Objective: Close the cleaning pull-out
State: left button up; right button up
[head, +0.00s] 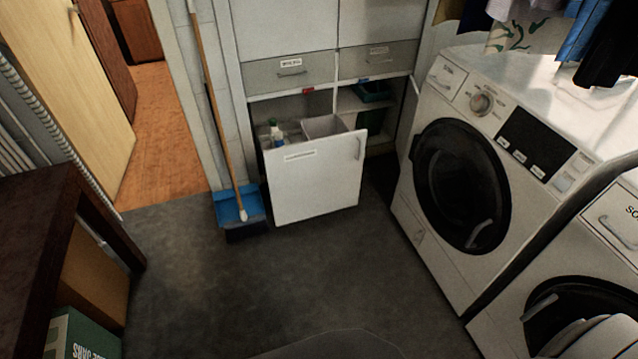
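The cleaning pull-out (315,185) stands open at the base of the grey cabinet, its white front clear of the cabinet face. It has a label near its top left and an upright handle (358,148) at its top right. Bottles (276,134) and a grey bin (325,126) show inside it behind the front. Neither of my grippers is in view.
A broom and blue dustpan (232,206) stand just left of the pull-out. A washing machine (465,180) stands to the right, with a second machine (570,290) nearer. A dark table (40,230) is at left. The dark floor (270,280) before the pull-out is clear.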

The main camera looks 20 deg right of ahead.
aim_at(306, 179)
jog(key=u, duration=0.35)
jog(key=i, duration=1.85)
jog(key=z, duration=0.3)
